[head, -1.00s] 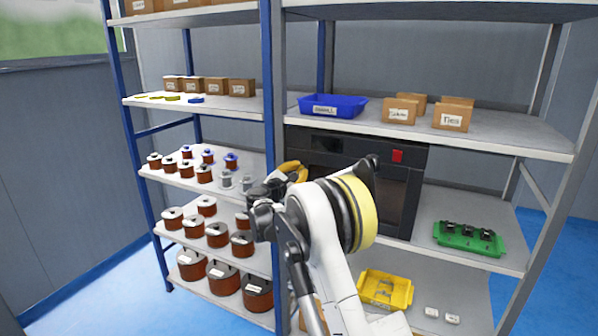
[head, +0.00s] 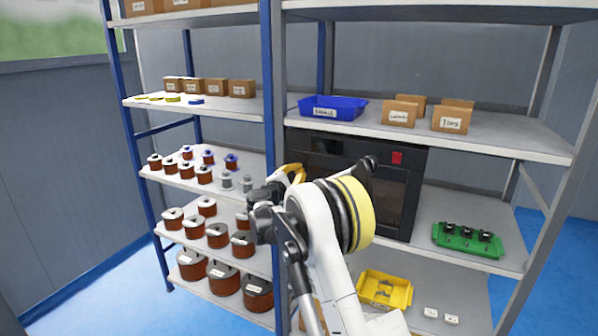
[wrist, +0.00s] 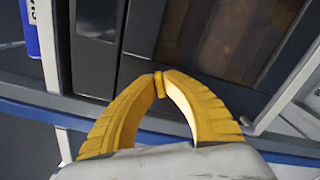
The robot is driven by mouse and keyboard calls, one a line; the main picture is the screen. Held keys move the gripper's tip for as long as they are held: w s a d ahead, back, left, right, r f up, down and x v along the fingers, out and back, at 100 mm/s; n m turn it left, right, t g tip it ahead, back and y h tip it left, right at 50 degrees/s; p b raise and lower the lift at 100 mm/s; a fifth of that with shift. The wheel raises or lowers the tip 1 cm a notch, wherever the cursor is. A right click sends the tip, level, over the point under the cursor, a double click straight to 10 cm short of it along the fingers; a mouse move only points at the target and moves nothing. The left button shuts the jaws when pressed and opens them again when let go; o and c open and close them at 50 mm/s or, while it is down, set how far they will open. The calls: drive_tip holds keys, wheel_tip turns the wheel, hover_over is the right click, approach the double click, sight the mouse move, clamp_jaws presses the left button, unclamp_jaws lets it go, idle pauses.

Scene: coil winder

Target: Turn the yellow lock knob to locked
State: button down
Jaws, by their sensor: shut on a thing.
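The black coil winder (head: 408,190) stands on the middle shelf of the right rack, with a dark window in its front. My gripper (head: 296,168) has yellow fingers and is at the left part of the winder's front, partly behind my arm. In the wrist view my gripper (wrist: 158,85) has its fingertips together on a small yellow piece, the lock knob (wrist: 159,86), in front of the dark panel. The knob is mostly covered by the fingertips, so its angle cannot be told. In the head view the knob cannot be made out.
A red button (head: 397,157) is at the winder's upper right. The blue rack post (head: 268,120) stands close left of my gripper. A blue bin (head: 333,106) sits on the shelf above. A green tray (head: 468,240) is right of the winder, and a yellow bin (head: 385,289) is below.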

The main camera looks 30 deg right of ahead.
drive_tip(key=m, duration=0.5)
drive_tip(key=shift+p, duration=0.3)
idle(0.4)
drive_tip(key=c, duration=1.5)
unclamp_jaws()
drive_tip(key=v, duration=1.2)
